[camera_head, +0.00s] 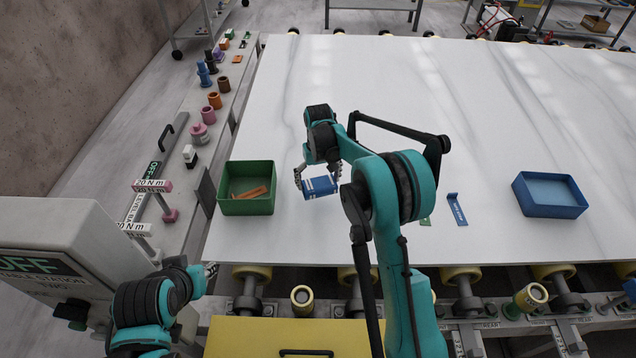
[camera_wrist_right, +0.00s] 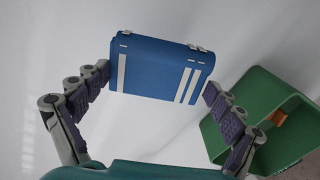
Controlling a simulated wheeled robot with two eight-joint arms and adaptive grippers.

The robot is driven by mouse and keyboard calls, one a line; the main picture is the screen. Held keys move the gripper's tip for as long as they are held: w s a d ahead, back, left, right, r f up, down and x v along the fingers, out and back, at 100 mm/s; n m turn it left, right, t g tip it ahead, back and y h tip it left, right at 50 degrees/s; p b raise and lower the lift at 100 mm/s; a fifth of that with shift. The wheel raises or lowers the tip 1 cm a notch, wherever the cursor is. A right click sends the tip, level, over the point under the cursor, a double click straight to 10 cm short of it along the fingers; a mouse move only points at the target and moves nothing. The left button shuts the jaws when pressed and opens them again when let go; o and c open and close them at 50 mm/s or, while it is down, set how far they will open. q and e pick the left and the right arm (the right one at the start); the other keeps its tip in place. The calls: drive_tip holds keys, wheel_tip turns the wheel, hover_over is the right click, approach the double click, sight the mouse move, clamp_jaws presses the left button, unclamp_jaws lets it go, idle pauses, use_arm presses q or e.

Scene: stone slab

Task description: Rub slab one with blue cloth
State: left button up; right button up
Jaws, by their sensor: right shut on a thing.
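The slab (camera_head: 450,110) is a wide white sheet with grey veins, lying flat on rollers. The blue cloth (camera_head: 320,187) looks like a folded blue pad with white stripes. It is at the slab's left part, just right of the green bin, and also shows in the right wrist view (camera_wrist_right: 155,72). My right gripper (camera_head: 318,178) is shut on the cloth, with one finger on each side. The cloth is at or close to the slab surface; I cannot tell if it touches. My left gripper (camera_head: 210,270) is low at the left, by the slab's front edge; its fingers are unclear.
A green bin (camera_head: 246,206) with an orange-brown piece (camera_head: 250,193) inside stands left of the cloth. A blue tray (camera_head: 550,208) and a small blue bracket (camera_head: 457,211) are on the right. A grey control box (camera_head: 75,275) is at the left. The slab's far part is clear.

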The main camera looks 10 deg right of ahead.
drive_tip(key=shift+r+p, duration=0.7)
drive_tip(key=shift+r, duration=0.75)
